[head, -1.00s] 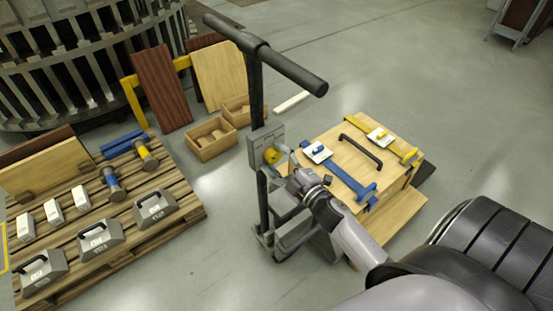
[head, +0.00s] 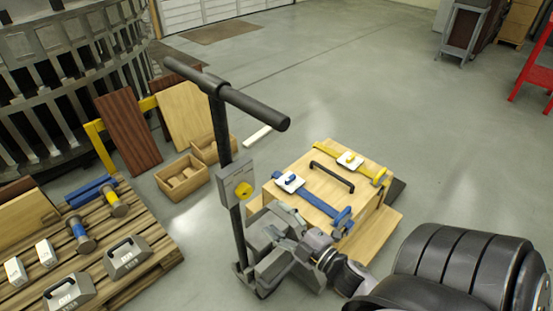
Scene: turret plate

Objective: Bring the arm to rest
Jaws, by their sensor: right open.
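My right gripper (head: 268,240) shows in the lower middle of the head view, its arm coming in from the lower right. It is open, with nothing seen between its fingers. It is beside the lower post of the black T-handled stand (head: 222,125) and in front of the wooden box. My left gripper is out of view.
The wooden box (head: 300,200) has a black handle and blue and yellow clamp bars on top. A pallet (head: 150,272) with weights and hammers lies at lower left. Small wooden crates (head: 183,180) and leaning boards (head: 128,130) stand behind.

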